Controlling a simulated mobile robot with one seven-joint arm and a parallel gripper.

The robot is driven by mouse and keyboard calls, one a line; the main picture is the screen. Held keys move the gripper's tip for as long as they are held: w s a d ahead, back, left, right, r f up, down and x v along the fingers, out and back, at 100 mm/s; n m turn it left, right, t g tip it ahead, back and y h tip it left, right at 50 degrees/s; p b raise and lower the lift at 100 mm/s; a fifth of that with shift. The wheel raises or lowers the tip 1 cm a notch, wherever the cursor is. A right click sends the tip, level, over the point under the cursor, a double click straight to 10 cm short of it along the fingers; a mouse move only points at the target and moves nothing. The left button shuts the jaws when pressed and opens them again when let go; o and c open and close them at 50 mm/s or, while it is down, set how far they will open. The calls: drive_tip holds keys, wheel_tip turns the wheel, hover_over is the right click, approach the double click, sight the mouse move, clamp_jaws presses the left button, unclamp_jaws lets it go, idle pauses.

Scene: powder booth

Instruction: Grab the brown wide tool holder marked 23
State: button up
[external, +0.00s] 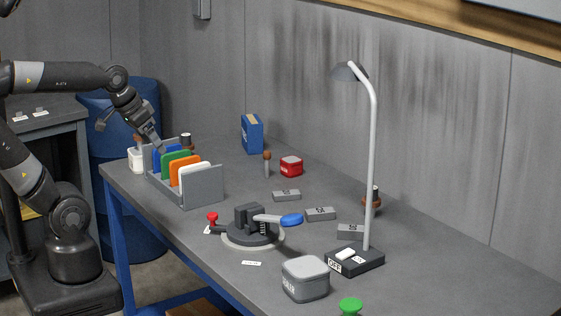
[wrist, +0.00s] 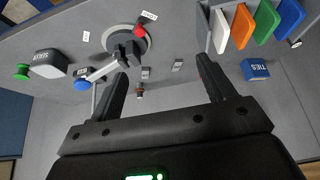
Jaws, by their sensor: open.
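A brown, wide holder with a dark upright piece (external: 372,202) stands behind the lamp post at the right back of the table in the external view. Another brown and dark piece (external: 186,142) stands behind the slotted rack. I cannot read a 23 on either. A small brown thing (wrist: 140,92) shows between my fingers in the wrist view, well beyond them; I cannot tell which piece it is. My gripper (external: 158,146) is above the rack's far left end. In the wrist view its fingers (wrist: 162,76) are spread with nothing between them.
The grey rack (external: 204,188) holds coloured panels close under my gripper.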

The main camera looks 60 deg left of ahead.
drive_tip(key=w+d+r+m, duration=0.1)
drive_tip(key=w+d, duration=0.3)
drive_tip(key=w, duration=1)
drive_tip(key=w+d+r, duration=0.2)
drive_tip(key=w+d, duration=0.1)
drive_tip(key=w, duration=1.1)
drive_tip(key=w+d+f+m+h, duration=0.1)
drive_tip(key=w+d+f, duration=0.65)
drive_tip(key=w, duration=0.35)
drive_tip(key=w+d+f, duration=0.7)
drive_tip(key=w+f, duration=0.1)
drive_tip(key=w, duration=0.2)
drive_tip(key=x, duration=1.1)
drive_tip(key=shift+w+d+f, duration=0.2)
drive_tip(key=shift+w, duration=0.05)
drive_tip(key=c, duration=1.2)
drive_tip(key=shift+c, duration=0.6)
